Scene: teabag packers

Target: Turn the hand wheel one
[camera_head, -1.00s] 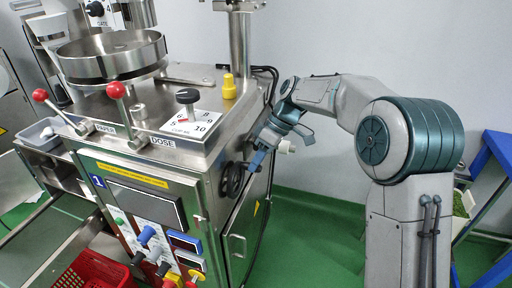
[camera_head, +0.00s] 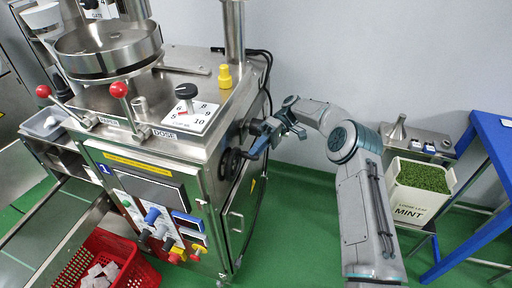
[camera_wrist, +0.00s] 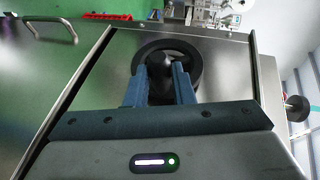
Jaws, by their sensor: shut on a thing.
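My gripper (camera_head: 250,154) reaches the wheel from the right. In the wrist view my gripper's (camera_wrist: 166,84) two blue fingers stand on either side of the dark knob and are shut on it. The exact contact at the fingertips is partly hidden.
A red crate (camera_head: 134,273) with pale packets stands on the floor at front left. A white box of mint leaves (camera_head: 397,205) and a blue table (camera_head: 493,135) stand at right. A door handle (camera_head: 236,226) sticks out below the wheel. Green floor right of the machine is clear.

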